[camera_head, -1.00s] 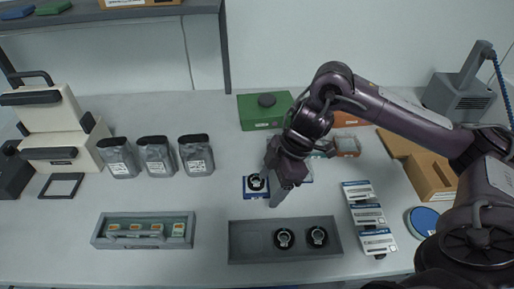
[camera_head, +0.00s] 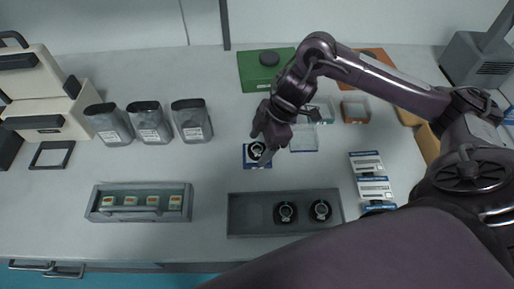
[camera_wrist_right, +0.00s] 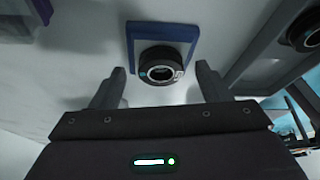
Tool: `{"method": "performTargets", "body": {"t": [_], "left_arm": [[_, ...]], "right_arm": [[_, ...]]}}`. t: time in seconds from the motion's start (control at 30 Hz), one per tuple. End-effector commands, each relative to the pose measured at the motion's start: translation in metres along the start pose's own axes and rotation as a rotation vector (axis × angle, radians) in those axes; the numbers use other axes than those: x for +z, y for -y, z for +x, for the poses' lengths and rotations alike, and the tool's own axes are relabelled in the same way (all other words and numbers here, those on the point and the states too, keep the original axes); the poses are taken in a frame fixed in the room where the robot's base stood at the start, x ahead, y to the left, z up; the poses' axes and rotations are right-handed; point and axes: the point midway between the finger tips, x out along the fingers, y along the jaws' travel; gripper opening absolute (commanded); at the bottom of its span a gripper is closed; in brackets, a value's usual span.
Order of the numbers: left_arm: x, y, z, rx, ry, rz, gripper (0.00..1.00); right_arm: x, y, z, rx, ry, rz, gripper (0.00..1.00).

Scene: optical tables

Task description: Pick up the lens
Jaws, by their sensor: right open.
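A black ring-shaped lens (camera_head: 257,150) sits on a small blue-edged pad (camera_head: 258,165) in the middle of the table. In the right wrist view the lens (camera_wrist_right: 161,68) lies just ahead of my right gripper (camera_wrist_right: 162,85), roughly centred between its two fingertips. My right gripper (camera_head: 266,140) is open and empty, close to the lens; whether it touches it I cannot tell. Two similar black lenses, one (camera_head: 286,212) left and one (camera_head: 320,209) right, stand in a grey tray (camera_head: 250,226) in front. My left gripper does not show.
Several pouches (camera_head: 150,124) and a slide rack (camera_head: 140,202) are at left. Bare table lies between the pouches and the pad.

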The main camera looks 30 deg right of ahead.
Motion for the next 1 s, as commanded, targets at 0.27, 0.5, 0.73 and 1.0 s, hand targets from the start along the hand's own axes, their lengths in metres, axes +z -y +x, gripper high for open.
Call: {"method": "performTargets", "body": {"t": [0.27, 0.5, 0.73, 1.0], "left_arm": [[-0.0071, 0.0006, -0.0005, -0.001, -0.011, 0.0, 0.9], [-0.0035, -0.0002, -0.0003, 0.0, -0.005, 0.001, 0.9], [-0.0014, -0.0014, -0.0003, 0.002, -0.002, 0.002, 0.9], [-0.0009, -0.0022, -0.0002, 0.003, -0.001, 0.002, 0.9]], "right_arm": [[0.0003, -0.0001, 0.0048, 0.001, 0.001, 0.0, 0.7], [0.0002, -0.0001, 0.0046, 0.001, 0.0, 0.0, 0.41], [0.0001, -0.0002, 0.0043, 0.001, 0.0, 0.0, 0.21], [-0.0019, -0.0007, 0.0004, 0.002, -0.001, -0.001, 0.21]]}}
